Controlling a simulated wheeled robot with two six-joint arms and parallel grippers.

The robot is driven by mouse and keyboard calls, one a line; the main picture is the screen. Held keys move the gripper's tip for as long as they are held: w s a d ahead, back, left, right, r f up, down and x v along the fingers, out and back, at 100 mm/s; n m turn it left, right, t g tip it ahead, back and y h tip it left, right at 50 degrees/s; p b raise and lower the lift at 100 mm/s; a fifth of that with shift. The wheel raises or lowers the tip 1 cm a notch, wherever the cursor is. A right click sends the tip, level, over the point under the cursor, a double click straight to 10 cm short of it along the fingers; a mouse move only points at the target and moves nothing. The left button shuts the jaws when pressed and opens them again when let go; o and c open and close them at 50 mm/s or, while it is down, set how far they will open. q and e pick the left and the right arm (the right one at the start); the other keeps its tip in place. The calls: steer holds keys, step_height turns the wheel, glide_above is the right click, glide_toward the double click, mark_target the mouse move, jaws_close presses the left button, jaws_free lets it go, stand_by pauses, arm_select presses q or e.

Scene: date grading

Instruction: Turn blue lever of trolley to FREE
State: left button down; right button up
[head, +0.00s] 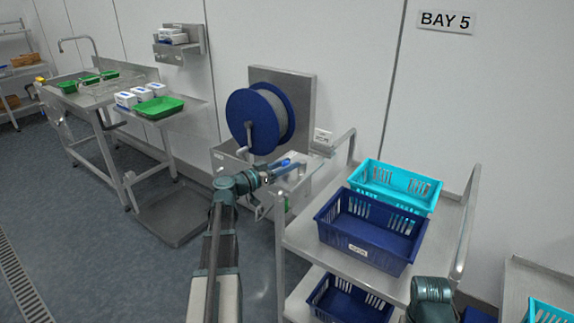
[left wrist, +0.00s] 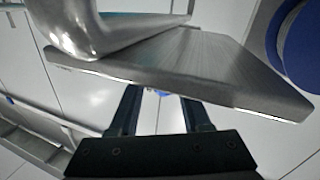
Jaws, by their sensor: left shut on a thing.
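The steel trolley (head: 299,238) stands right of centre in the head view, with crates on its upper and lower decks. My left gripper (head: 284,171) is at the trolley's far left corner, below the hose reel. A small blue piece, which looks like the blue lever (head: 285,162), shows at its fingertips. In the left wrist view a bit of blue lever (left wrist: 163,92) shows between the two fingers (left wrist: 160,112), under a steel plate edge. The gripper is shut on it. Most of the lever and any FREE marking are hidden. My right gripper is out of view.
A dark blue crate (head: 365,247) and a cyan crate (head: 437,187) sit on the trolley's top deck. A blue hose reel (head: 249,117) hangs on the wall behind my gripper. A steel bench with green trays (head: 159,107) stands left. The floor (head: 100,250) at left is clear.

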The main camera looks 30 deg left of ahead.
arm_select(q)
steer(key=shift+w+a, duration=0.15)
steer(key=shift+s+d+n+t+y, duration=0.35)
steer(key=shift+n+y, duration=0.15)
steer(key=shift+y, duration=0.2)
steer(key=shift+d+n+y, duration=0.15)
steer(key=shift+n+y, duration=0.55)
steer(key=shift+y, duration=0.2)
steer(key=shift+n+t+y, duration=0.25)
steer(key=shift+n+y, duration=0.15)
steer(key=shift+y, duration=0.4)
steer(key=shift+c, duration=1.5)
jaws_free()
steer(key=shift+o, duration=0.2)
steer(key=shift+d, duration=0.1)
steer(key=shift+s, duration=0.2)
